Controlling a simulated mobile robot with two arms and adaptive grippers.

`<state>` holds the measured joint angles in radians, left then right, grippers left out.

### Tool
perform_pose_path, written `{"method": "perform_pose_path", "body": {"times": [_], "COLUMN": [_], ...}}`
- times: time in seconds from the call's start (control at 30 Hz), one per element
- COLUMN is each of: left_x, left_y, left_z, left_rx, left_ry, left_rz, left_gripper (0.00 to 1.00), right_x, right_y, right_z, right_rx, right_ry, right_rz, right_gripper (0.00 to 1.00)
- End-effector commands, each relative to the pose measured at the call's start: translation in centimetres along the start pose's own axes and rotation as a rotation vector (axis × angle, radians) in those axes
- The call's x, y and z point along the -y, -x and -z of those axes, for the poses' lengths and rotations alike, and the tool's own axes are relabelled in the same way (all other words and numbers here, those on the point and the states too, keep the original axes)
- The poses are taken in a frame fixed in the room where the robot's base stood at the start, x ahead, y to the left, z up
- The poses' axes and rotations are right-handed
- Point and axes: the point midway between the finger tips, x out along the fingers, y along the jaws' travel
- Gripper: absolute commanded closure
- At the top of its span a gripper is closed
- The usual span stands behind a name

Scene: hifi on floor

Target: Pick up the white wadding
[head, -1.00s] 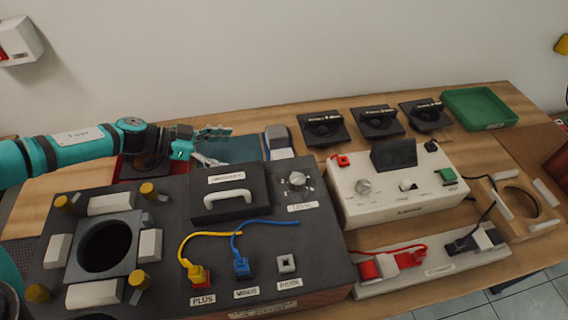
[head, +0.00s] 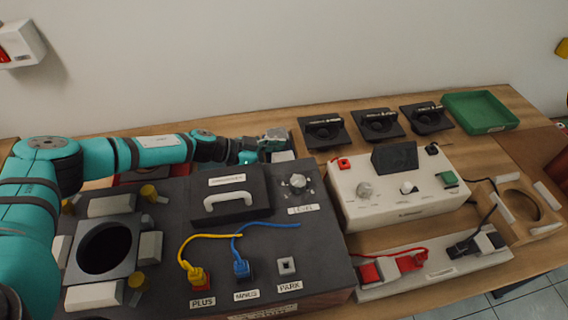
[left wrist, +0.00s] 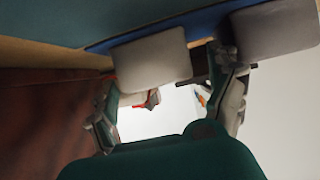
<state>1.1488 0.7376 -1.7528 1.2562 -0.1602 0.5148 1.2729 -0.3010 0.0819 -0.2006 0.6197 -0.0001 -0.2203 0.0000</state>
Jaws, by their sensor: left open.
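The white wadding (head: 283,156) is a pale block behind the dark box, partly hidden by my left gripper in the head view. In the left wrist view the pale wadding (left wrist: 150,58) lies ahead between the two spread fingers. My left gripper (head: 276,140) is open, just over or beside the wadding; I cannot tell whether it touches. It also shows in the left wrist view (left wrist: 165,100). A second, greyer pad (left wrist: 275,28) lies beyond the right finger in that view. My right gripper is not in view.
The dark box (head: 250,265) with a white handle, knob and cables stands in front of the gripper. A white control box (head: 400,200) is to the right. Several black holders line the back, with a green tray (head: 480,112) at far right.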

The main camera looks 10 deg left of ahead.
Motion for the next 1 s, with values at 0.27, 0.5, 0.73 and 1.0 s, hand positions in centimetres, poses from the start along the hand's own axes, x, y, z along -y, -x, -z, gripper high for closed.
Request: {"method": "perform_pose_path", "body": {"times": [0.27,0.5,0.73,1.0], "left_x": [0.01,-0.02,-0.02,-0.01], "left_y": [-1.07,-1.05,-1.03,-1.02], "left_z": [-0.05,-0.04,-0.05,-0.02], "left_rx": [0.000,0.000,0.000,0.000], "left_ry": [0.000,0.000,0.000,0.000], "left_rz": [0.002,0.001,0.001,0.001], "left_gripper": [0.10,0.31,0.57,0.58], "right_x": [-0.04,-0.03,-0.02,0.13], "right_y": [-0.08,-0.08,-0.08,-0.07], "right_z": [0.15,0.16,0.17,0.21], "right_rx": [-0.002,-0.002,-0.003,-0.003], "right_ry": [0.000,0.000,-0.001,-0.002], "right_rz": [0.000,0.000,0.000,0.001], "right_gripper": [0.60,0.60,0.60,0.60]}}
